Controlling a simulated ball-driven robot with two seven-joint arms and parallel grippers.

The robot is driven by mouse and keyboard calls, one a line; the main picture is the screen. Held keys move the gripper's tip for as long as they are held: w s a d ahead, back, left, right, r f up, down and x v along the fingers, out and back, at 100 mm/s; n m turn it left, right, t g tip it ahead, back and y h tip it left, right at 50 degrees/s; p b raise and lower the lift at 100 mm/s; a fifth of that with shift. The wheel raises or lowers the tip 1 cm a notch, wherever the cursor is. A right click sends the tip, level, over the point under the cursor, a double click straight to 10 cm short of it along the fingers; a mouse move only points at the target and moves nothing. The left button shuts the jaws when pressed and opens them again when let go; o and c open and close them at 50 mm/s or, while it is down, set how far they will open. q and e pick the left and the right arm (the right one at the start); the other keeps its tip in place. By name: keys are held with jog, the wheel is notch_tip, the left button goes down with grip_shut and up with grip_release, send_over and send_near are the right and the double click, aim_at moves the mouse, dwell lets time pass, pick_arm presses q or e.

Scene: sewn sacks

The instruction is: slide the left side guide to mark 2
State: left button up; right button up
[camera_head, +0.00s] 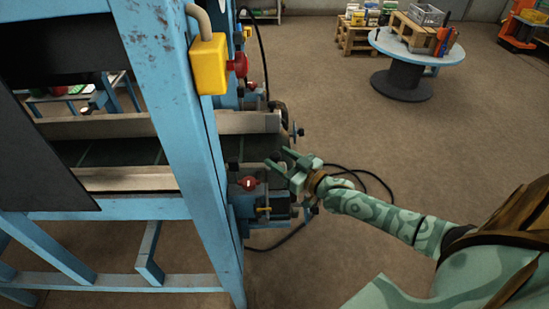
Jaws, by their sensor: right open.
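A conveyor in a blue frame has two pale side guides along its dark belt (120,152): a far guide (85,127) and a near guide (130,179). I cannot tell for certain which is the left one, and no numbered marks are readable. Small fittings with a red knob (249,184) sit at the conveyor's right end. My right gripper (278,158) is open and empty, its fingers pointing up and left beside this end. Whether it touches any fitting is unclear. My left gripper is out of view.
A blue upright post (175,130) stands in front of the conveyor and hides part of it. A yellow box with a red button (210,63) is mounted on it. A black cable (365,174) lies on the floor. A round table (425,50) stands far back; the floor between is clear.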

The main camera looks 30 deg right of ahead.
jog(key=shift+x, duration=1.15)
jog(key=shift+c, duration=0.3)
grip_shut()
jog(key=w+b, duration=0.1)
jog(key=w+d, duration=0.1)
jog(key=shift+w+d+b, duration=0.3)
jog(key=shift+b, duration=0.05)
jog(key=shift+o, duration=0.3)
grip_release()
jog(key=shift+s, duration=0.1)
